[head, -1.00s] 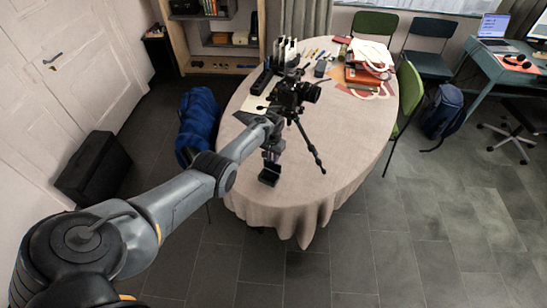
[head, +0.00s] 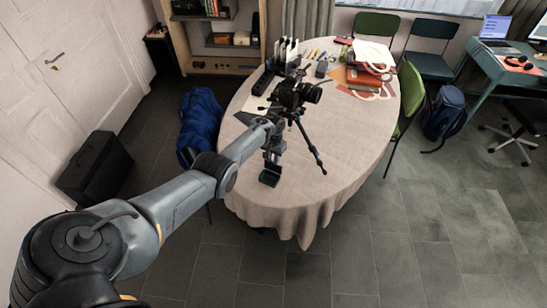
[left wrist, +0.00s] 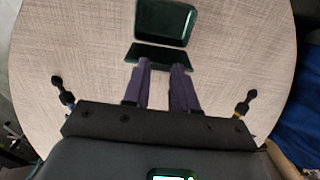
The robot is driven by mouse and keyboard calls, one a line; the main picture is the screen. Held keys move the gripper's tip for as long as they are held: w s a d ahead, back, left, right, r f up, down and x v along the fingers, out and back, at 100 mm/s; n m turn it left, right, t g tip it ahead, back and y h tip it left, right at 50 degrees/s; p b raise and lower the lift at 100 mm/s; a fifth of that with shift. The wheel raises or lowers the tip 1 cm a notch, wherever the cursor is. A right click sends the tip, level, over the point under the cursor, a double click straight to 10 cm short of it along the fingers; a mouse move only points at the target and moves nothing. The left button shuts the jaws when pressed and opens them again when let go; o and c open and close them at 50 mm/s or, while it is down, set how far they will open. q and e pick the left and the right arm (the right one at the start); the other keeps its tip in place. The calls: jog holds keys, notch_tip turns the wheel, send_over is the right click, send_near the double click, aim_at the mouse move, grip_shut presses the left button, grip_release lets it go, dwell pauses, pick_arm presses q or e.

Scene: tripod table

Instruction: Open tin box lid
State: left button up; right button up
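The small dark tin box (head: 270,177) is on the cloth-covered round table (head: 340,165), near its front left edge. Its lid stands open. In the left wrist view, a rimmed dark green half (left wrist: 164,22) lies beyond a tilted dark panel (left wrist: 160,56); I cannot tell for sure which is the lid. My left gripper (head: 274,156) is just behind the box in the head view. In the wrist view its two purple fingers (left wrist: 162,68) are apart, with cloth showing between them, and their tips are at the panel's near edge. My right gripper is not in view.
A camera on a small tripod (head: 297,100) stands close to my left gripper, one leg reaching right. Pens, a dark rack and red books (head: 362,76) are at the table's back. The front right of the table is clear.

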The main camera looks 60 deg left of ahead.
aim_at(273, 162)
pick_arm(q)
jog(key=o, duration=0.4)
jog(key=shift+s+f, duration=0.1)
jog(key=shift+s, duration=0.05)
jog(key=shift+r+p, duration=0.45)
jog(key=shift+r, duration=0.2)
jog(key=shift+w+r+p, duration=0.15)
jog(key=shift+r+p, duration=0.85)
jog(key=shift+r, duration=1.4)
jog(key=shift+w+r+p, duration=0.1)
jog(key=shift+r+p, duration=0.85)
jog(key=shift+r, duration=1.45)
jog(key=shift+c, duration=0.6)
